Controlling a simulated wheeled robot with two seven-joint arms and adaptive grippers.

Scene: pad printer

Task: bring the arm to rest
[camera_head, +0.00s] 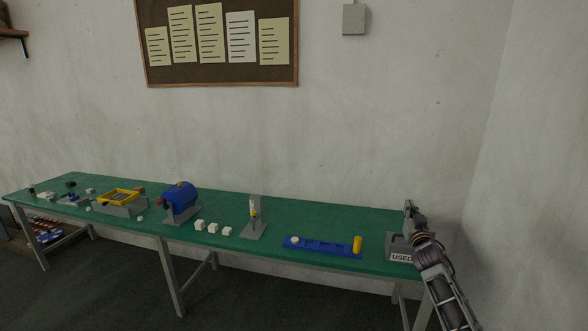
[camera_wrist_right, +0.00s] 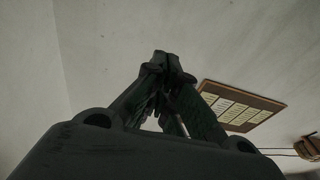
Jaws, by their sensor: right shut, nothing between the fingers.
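My right gripper (camera_head: 409,208) is at the right end of the green table, in front of and above the grey box marked "USED" (camera_head: 401,257). Its arm comes in from the lower right and it points up. In the right wrist view the gripper's fingers (camera_wrist_right: 162,58) meet at the tips, shut with nothing between them. Behind them are the bare wall and the notice board (camera_wrist_right: 240,106). My left gripper is not in view.
The green table (camera_head: 330,220) bears a blue tray (camera_head: 325,248) with a white piece and a yellow cylinder (camera_head: 357,244), a grey stand (camera_head: 254,230), white cubes (camera_head: 213,228), a blue machine (camera_head: 180,198) and a yellow frame (camera_head: 118,197). A wall stands close on the right.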

